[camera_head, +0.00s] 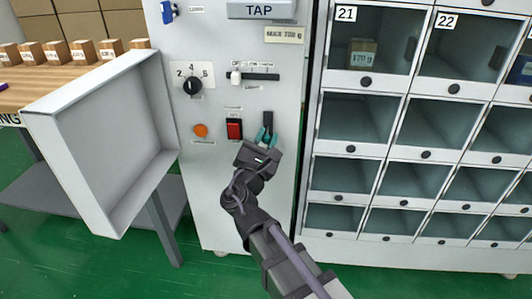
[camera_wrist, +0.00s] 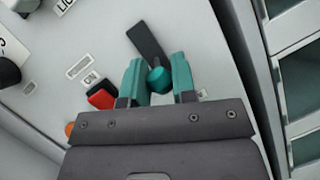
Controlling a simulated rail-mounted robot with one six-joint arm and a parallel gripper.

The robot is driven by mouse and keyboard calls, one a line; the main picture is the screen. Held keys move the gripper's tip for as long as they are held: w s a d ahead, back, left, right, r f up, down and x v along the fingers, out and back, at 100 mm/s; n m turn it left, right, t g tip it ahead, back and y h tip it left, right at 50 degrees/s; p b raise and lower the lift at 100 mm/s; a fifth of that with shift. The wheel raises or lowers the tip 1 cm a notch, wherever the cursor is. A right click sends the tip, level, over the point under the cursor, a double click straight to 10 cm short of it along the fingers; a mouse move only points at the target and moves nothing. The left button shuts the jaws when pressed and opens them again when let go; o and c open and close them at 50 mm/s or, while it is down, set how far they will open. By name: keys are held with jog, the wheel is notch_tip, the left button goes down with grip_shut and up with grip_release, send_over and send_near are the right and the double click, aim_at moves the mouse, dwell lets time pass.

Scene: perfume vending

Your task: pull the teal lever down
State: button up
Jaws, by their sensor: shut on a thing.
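The teal lever's round knob (camera_wrist: 159,80) shows in the wrist view between the two teal fingers of my gripper (camera_wrist: 157,84). My gripper is shut on the lever. The dark slot plate (camera_wrist: 146,42) of the lever shows above the knob. In the head view my gripper (camera_head: 265,140) is at the lower part of the same dark slot plate (camera_head: 268,119), on the white cabinet's front. There the fingers mostly hide the lever. How far along its slot the lever stands is hard to tell.
A red rocker switch (camera_head: 234,129) and an orange button (camera_head: 200,131) are left of my gripper. A black dial (camera_head: 192,86) and a slider with a white knob (camera_head: 236,77) are above. Glass-fronted compartments stand right. An open white panel (camera_head: 100,145) stands left.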

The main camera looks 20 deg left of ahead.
jog(key=f+t+b, duration=0.1)
jog(key=b, duration=0.1)
jog(key=m+t+h+b, duration=0.1)
jog(key=b, duration=0.1)
jog(key=shift+w+f, duration=0.25)
jog(key=shift+f, duration=0.1)
jog(key=shift+m+t+h+b, duration=0.3)
jog(key=shift+m+t+b, duration=0.1)
jog(key=shift+t+b, duration=0.25)
jog(key=shift+w, duration=0.1)
jog(key=o, duration=0.9)
